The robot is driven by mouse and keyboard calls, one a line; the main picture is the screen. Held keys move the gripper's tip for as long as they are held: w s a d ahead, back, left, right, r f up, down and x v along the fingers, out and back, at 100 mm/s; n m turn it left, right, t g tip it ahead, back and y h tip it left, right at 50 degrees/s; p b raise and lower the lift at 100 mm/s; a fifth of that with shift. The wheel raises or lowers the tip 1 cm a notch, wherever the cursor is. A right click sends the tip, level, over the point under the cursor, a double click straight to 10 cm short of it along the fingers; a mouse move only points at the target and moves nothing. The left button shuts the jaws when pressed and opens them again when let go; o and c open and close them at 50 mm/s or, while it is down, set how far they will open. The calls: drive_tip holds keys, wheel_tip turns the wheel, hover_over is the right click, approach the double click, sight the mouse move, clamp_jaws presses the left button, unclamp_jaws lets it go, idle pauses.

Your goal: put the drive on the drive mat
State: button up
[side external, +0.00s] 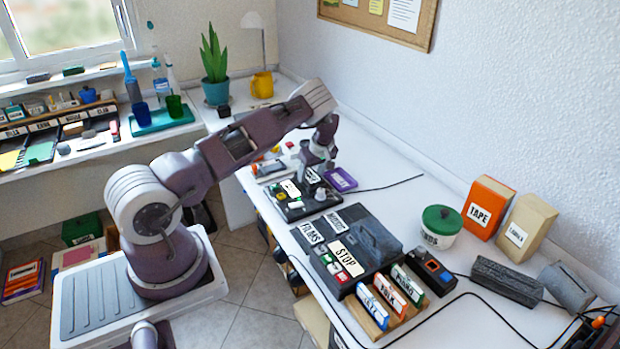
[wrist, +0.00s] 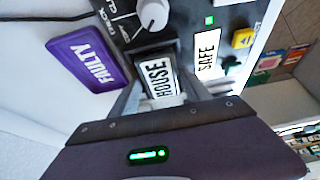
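No object in view is labelled as a drive or a drive mat, so I cannot tell surely which they are. My gripper (wrist: 163,70) points down over a dark control panel (side external: 296,206), with its fingers apart. Between the fingers in the wrist view lies a black-and-white piece marked HOUSE (wrist: 158,78); I cannot make out whether they touch it. My gripper (side external: 318,166) also shows above the panel's back end in the side view. A purple mat or tray marked FAULTY (wrist: 88,59) lies beside the panel, also in the side view (side external: 341,179).
A larger STOP box (side external: 378,240), upright labelled cases (side external: 373,306) and a green-lidded pot (side external: 441,227) stand nearer. A black cable crosses the white table.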

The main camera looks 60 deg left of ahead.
clamp_jaws()
drive_tip(key=shift+r, duration=0.25)
wheel_tip(320, 180, up, 9)
hover_over(358, 215)
drive_tip(key=d, duration=0.1)
wheel_tip(358, 215, down, 3)
wheel_tip(358, 215, down, 9)
drive_tip(key=shift+d+r, duration=0.15)
